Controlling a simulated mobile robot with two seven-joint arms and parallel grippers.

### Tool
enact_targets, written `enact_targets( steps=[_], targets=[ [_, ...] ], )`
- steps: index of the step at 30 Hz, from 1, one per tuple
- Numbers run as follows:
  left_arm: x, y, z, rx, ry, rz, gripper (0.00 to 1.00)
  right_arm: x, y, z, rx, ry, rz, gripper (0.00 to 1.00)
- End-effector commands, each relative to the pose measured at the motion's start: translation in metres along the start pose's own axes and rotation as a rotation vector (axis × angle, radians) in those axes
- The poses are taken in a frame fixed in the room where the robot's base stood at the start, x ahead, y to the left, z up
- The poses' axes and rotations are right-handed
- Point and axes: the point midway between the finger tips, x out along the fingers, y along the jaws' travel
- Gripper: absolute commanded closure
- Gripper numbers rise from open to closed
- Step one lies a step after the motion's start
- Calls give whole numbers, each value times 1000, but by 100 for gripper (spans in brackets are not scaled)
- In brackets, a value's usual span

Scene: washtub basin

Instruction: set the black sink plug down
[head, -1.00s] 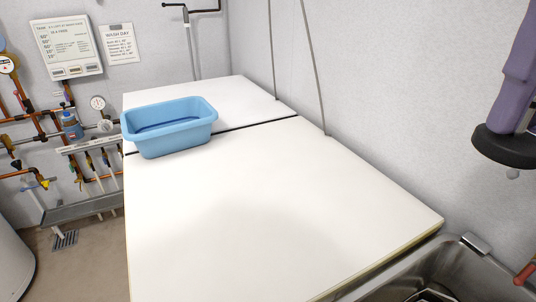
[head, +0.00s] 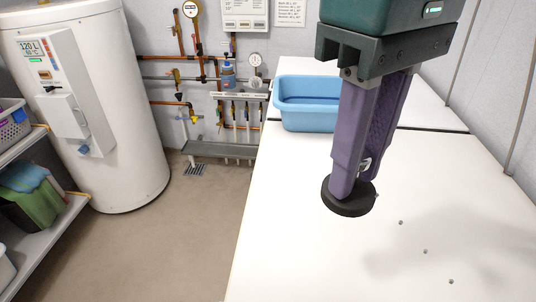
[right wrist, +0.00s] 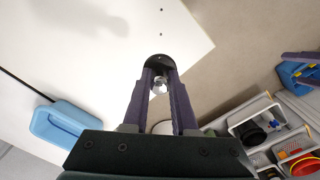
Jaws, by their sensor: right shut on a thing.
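The black sink plug (head: 348,199) is a dark round disc with a small metal ring on top. My right gripper (head: 355,180) points down, its purple fingers shut on the plug by its top. The plug is over the white worktop (head: 300,220), near its left edge in the head view. A soft shadow falls to the right; the gap beneath is hard to judge. In the right wrist view, the plug (right wrist: 158,62) shows beyond the fingertips, partly hidden by them.
A blue tub (head: 308,117) stands behind on the worktop. Several small dots lie in a line right of the plug. The worktop around is otherwise clear. Left are bare floor, a white water heater (head: 95,110) and a shelf (head: 60,238).

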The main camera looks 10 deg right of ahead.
Motion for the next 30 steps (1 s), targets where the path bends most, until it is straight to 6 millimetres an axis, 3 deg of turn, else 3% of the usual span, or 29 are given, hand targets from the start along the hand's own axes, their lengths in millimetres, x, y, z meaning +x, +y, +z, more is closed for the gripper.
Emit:
enact_targets(
  steps=[3,10,21,24,30],
  targets=[
    [2,0,1,0,0,0,0,17,-14,2,-49,-5,-16,100],
    [12,0,4,0,1,-1,0,46,-22,4,-78,-7,-24,100],
    [28,1,9,-1,1,0,0,150,-23,5,-78,-10,-19,100],
    [31,1,10,0,0,0,0,169,-24,4,-78,-7,-19,100],
    [34,1,11,0,0,0,0,188,-24,4,-79,-5,-21,100]
  ],
)
